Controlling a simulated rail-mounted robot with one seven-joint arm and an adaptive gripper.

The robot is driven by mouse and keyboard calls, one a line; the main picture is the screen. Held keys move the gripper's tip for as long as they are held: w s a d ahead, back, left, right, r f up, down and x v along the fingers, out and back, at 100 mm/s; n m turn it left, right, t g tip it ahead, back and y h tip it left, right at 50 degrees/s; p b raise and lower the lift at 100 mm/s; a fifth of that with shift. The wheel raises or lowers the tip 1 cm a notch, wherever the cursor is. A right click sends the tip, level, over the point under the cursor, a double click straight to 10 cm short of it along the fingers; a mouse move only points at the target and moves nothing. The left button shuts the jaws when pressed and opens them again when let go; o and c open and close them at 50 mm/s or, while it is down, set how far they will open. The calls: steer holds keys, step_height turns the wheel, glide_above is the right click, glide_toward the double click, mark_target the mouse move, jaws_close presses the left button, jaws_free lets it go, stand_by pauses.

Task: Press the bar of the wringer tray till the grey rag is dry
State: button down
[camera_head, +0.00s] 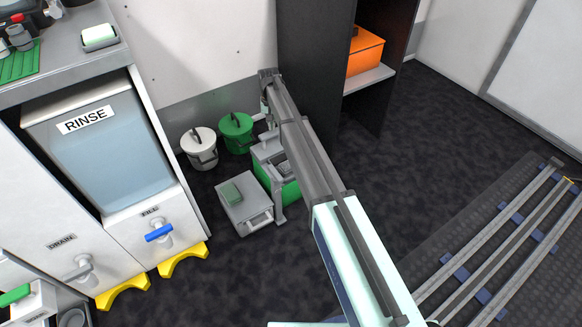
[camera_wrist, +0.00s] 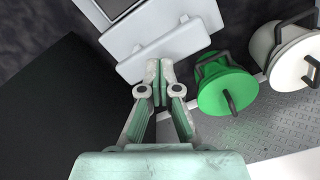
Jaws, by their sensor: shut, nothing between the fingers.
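My gripper (camera_wrist: 159,68) shows in the wrist view with its fingers together and empty. Its tips are over or against a flat light-grey bar (camera_wrist: 190,38); I cannot tell whether they touch it. The bar lies across the near side of a grey frame, which appears to be the wringer tray (camera_wrist: 88,8). In the head view the wringer tray (camera_head: 268,147) is a grey top on a green body (camera_head: 291,192), partly hidden by my arm. I cannot clearly make out the grey rag or how wet it is.
A lidded green bucket (camera_wrist: 222,88) and a white bucket (camera_wrist: 291,58) stand right of my gripper. A dark cabinet (camera_head: 315,80) rises close behind my arm.

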mark_target(272, 132)
steer(key=shift+f, duration=0.45)
steer(key=shift+f+p, duration=0.3)
steer(key=shift+f, duration=1.9)
stand_by(0.6)
steer(key=shift+r+p, duration=3.9)
steer(key=shift+r, duration=1.15)
steer(key=shift+s, duration=0.1)
